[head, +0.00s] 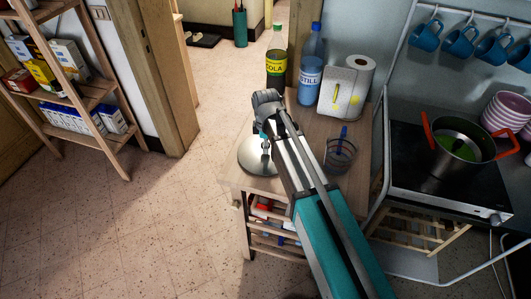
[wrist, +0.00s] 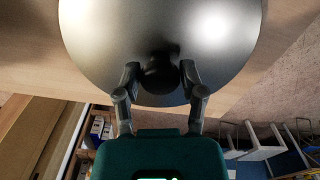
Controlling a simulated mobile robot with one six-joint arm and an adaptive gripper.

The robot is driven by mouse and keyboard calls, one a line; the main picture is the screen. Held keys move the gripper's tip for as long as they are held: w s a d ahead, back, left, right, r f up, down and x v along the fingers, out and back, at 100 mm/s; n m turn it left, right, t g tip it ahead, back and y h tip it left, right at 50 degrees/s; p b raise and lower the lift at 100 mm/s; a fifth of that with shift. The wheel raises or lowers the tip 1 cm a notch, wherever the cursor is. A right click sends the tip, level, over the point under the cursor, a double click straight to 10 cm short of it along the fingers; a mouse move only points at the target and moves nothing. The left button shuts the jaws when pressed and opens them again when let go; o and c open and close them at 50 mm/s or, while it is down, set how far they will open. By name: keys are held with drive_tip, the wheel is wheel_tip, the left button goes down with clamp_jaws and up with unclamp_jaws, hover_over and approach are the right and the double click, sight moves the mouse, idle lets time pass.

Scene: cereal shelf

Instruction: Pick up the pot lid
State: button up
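The pot lid (head: 252,160) is a round, shiny metal disc on the wooden side table, near its left edge in the head view. In the wrist view the lid (wrist: 100,45) fills the upper middle, with a dark knob (wrist: 160,74) at its centre. My gripper (wrist: 160,70) has one finger on each side of the knob, very close to it. I cannot tell whether the fingers press on it. In the head view my gripper (head: 264,137) is over the lid and partly hides it and its knob.
A stove with a red-handled pot (head: 455,145) stands right. Open floor (head: 150,225) lies left.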

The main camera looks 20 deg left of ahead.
clamp_jaws()
drive_tip(key=shift+r, duration=0.15)
wheel_tip(320, 180, up, 3)
drive_tip(key=p, duration=0.3)
drive_tip(key=s+d+r+p, duration=0.7)
drive_tip(key=s+r+p, duration=0.2)
drive_tip(key=s+p, duration=0.1)
drive_tip(key=shift+s+d+r, duration=0.3)
drive_tip(key=shift+s+r, duration=0.1)
drive_tip(key=shift+s, duration=0.5)
idle(0.5)
